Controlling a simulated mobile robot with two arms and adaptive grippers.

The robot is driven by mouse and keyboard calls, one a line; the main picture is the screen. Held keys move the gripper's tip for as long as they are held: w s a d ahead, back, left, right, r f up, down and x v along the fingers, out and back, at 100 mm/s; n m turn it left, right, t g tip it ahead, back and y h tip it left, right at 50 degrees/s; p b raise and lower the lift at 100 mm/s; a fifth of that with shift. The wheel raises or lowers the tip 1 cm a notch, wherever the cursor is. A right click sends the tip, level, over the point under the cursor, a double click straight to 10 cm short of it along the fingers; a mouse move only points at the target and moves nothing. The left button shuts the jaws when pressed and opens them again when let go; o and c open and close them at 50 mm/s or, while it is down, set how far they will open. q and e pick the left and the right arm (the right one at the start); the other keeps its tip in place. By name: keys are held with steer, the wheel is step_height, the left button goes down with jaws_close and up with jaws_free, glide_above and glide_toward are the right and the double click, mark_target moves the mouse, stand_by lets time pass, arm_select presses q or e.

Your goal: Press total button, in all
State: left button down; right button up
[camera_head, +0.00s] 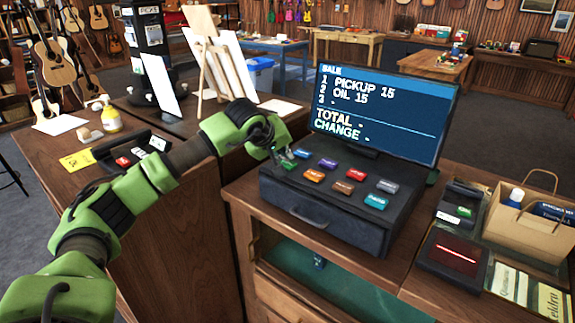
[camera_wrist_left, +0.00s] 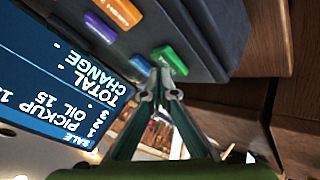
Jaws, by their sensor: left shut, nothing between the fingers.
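The dark cash register (camera_head: 300,207) carries two rows of coloured buttons; their labels are too small to read, so I cannot tell which one is total. The green button (camera_head: 288,164) is at the left end of the front row, and it also shows in the left wrist view (camera_wrist_left: 171,60). My left gripper (camera_head: 282,156) is shut and empty, its tips (camera_wrist_left: 160,72) at the green button; I cannot tell whether they touch it. The screen (camera_head: 380,110) lists PICKUP 15 and OIL 15, with dashes after TOTAL and CHANGE. My right gripper is not in view.
A blue button (camera_head: 302,153) and an orange button (camera_head: 314,175) sit close to the green one. A card terminal (camera_head: 459,203), a red-lit scanner (camera_head: 455,256) and a paper bag (camera_head: 525,222) stand to the right. An easel (camera_head: 208,60) stands behind my left arm.

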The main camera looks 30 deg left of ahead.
mark_target(286, 164)
arm_select(q)
steer(key=shift+f+b, duration=0.4)
steer(key=shift+f, duration=0.1)
stand_by(0.7)
stand_by(0.3)
steer(key=shift+r+p, duration=0.7)
steer(key=shift+r, duration=0.25)
steer(key=shift+r, duration=0.1)
step_height(286, 164, up, 5)
steer(key=p, duration=0.3)
steer(key=shift+p, duration=0.4)
